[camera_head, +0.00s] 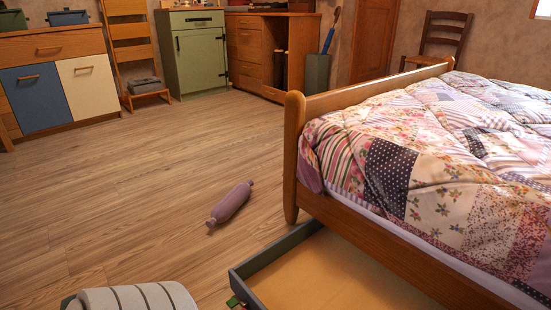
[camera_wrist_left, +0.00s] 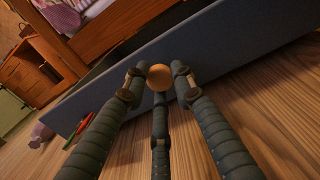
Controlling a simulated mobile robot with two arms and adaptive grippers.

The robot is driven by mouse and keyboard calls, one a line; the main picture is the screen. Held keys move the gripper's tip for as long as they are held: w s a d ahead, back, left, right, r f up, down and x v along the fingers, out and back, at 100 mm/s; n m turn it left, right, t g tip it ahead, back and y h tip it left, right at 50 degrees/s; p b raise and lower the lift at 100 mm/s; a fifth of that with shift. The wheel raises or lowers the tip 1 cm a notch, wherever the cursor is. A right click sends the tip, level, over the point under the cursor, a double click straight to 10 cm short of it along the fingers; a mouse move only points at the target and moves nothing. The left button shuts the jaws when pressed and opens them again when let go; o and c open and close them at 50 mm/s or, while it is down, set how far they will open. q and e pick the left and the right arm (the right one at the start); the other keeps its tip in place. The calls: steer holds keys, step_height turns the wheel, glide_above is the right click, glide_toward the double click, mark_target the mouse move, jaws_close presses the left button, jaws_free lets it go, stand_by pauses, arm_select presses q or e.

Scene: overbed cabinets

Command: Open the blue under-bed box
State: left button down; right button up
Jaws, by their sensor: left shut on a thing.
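The blue under-bed box (camera_head: 275,251) sticks out from under the bed frame at the bottom of the head view. Its bare tan floor (camera_head: 330,275) shows, and its near part is cut off by the picture edge. In the left wrist view its blue-grey front panel (camera_wrist_left: 225,38) runs slantwise, with a dark gap behind it. A round wooden knob (camera_wrist_left: 159,78) is on that panel. My left gripper (camera_wrist_left: 159,74) is shut on the knob, its dark ribbed fingers around it. My right gripper is in neither view.
A mauve bolster-shaped thing (camera_head: 231,204) lies on the floor left of the box. Small red and green things (camera_wrist_left: 77,130) lie by the box's end. A striped grey thing (camera_head: 130,297) is cut off at bottom left. The bed (camera_head: 400,180) fills the right; open floor lies left.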

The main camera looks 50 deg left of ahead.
arm_select(q)
steer(key=shift+s+f, duration=0.15)
steer(key=shift+f, duration=0.1)
steer(key=c, duration=1.4)
jaws_free()
steer(key=shift+c, duration=0.2)
steer(key=shift+r, duration=0.2)
step_height(320, 180, up, 10)
steer(key=shift+a+f, duration=0.1)
steer(key=shift+f, duration=0.05)
